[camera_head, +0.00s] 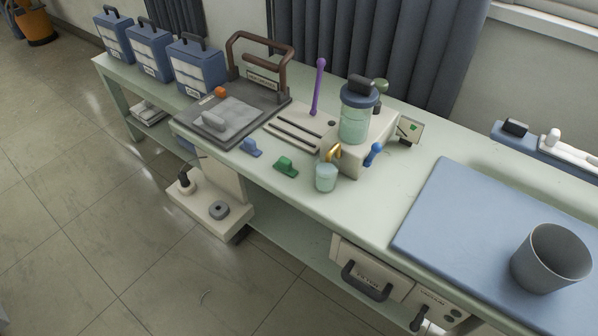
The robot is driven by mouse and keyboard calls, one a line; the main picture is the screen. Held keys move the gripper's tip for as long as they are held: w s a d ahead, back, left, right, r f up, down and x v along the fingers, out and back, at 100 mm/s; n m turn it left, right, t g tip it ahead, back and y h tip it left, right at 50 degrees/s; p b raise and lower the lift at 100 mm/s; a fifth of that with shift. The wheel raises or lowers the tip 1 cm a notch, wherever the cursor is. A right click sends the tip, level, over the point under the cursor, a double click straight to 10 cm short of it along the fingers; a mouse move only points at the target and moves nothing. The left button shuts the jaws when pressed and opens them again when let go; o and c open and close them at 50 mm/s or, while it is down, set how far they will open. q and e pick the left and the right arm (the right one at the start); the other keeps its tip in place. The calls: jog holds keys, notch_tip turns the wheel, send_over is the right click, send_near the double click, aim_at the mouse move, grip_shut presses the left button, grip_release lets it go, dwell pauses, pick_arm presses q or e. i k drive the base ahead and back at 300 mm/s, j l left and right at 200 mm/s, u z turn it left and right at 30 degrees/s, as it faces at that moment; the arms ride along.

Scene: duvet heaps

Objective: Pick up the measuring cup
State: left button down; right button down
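A small translucent pale-green cup (326,178), which looks like the measuring cup, stands upright near the front edge of the pale green bench (372,206). It is just below a gold spout (334,153) on a cream dispenser with a clear, blue-lidded jar (354,122). I see no markings on the cup at this size. A larger grey cup (538,275) stands on a blue mat (455,225) at the right. Neither of my grippers is in view.
A green clip-like piece (286,168) and a blue one (251,148) lie left of the small cup. A blue-handled lever (373,154) and purple rod (318,88) stand close by. Bench between cup and mat is clear. Blue boxes (196,68) stand at the far left.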

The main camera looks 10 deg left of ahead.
aim_at(326, 176)
jog(key=j+z, duration=0.1)
jog(key=z, duration=0.25)
jog(key=j+z, duration=0.1)
jog(key=z, duration=0.3)
jog(key=j+z, duration=0.1)
jog(key=z, duration=0.25)
jog(key=j+z, duration=0.25)
jog(key=j, duration=0.15)
jog(key=k+j+z, duration=0.1)
jog(key=j+z, duration=0.15)
jog(key=j, duration=0.2)
jog(key=k+j+z, duration=0.2)
jog(key=j, duration=0.2)
jog(key=j+z, duration=0.25)
jog(key=j, duration=0.15)
jog(key=k+j, duration=0.15)
jog(key=j, duration=0.25)
jog(key=k+j, duration=0.2)
jog(key=j, duration=0.2)
jog(key=k+j+z, duration=0.1)
jog(key=j, duration=0.3)
jog(key=k+j, duration=0.4)
jog(key=j, duration=0.35)
jog(key=k+j+z, duration=0.1)
jog(key=j, duration=0.25)
jog(key=k, duration=0.1)
